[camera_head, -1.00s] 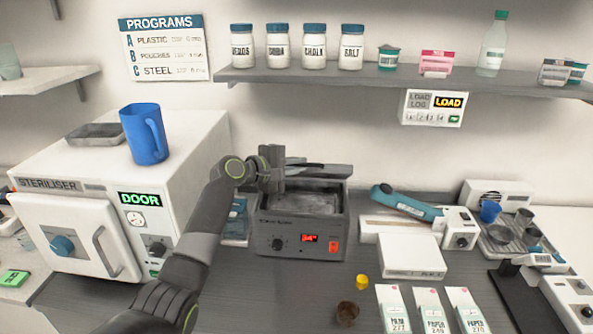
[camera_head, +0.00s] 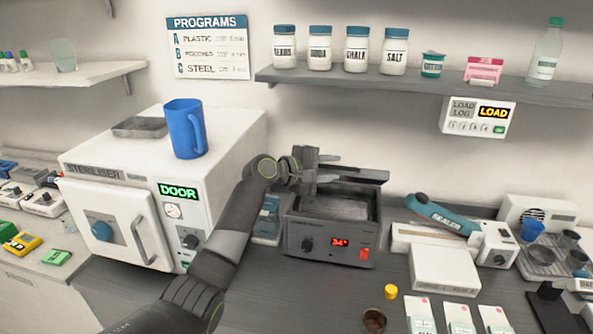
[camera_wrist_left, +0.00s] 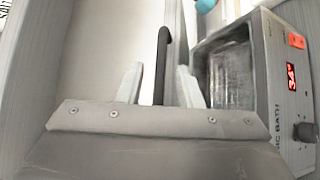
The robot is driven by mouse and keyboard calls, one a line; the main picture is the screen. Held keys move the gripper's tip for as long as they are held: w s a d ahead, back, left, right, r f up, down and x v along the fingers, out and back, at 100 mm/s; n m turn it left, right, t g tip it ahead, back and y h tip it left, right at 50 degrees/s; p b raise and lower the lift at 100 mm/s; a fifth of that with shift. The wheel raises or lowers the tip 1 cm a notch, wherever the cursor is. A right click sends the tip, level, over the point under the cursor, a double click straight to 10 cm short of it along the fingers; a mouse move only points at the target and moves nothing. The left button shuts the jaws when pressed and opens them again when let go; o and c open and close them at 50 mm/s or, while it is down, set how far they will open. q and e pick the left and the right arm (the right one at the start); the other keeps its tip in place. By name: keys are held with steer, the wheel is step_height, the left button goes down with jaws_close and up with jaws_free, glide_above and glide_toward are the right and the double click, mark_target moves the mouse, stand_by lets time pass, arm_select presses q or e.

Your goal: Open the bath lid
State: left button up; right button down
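The bath (camera_head: 330,243) is a grey box with a red display, a knob and a red switch, standing on the dark bench. Its top is open and its basin (camera_head: 342,208) shows. The lid (camera_head: 362,174) is raised along the back edge. My left gripper (camera_head: 328,167) is above the bath's back left, beside the lid. In the left wrist view its two pale fingers (camera_wrist_left: 160,88) are apart, with a dark bar (camera_wrist_left: 164,55) between them and gaps on both sides. I cannot tell whether that bar is the lid's handle. My right gripper is not in view.
The steriliser (camera_head: 130,215) stands left of the bath, with a blue mug (camera_head: 185,130) on top. The sealer (camera_head: 440,216) and a white box (camera_head: 445,268) are to the right. A shelf (camera_head: 420,90) with jars hangs above. A yellow cap (camera_head: 390,291) lies in front.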

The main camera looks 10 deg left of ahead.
arm_select(q)
steer(key=b+v, duration=0.4)
steer(key=v, duration=1.2)
steer(key=shift+a, duration=0.2)
steer(key=shift+s+r, duration=0.1)
steer(key=shift+s, duration=0.05)
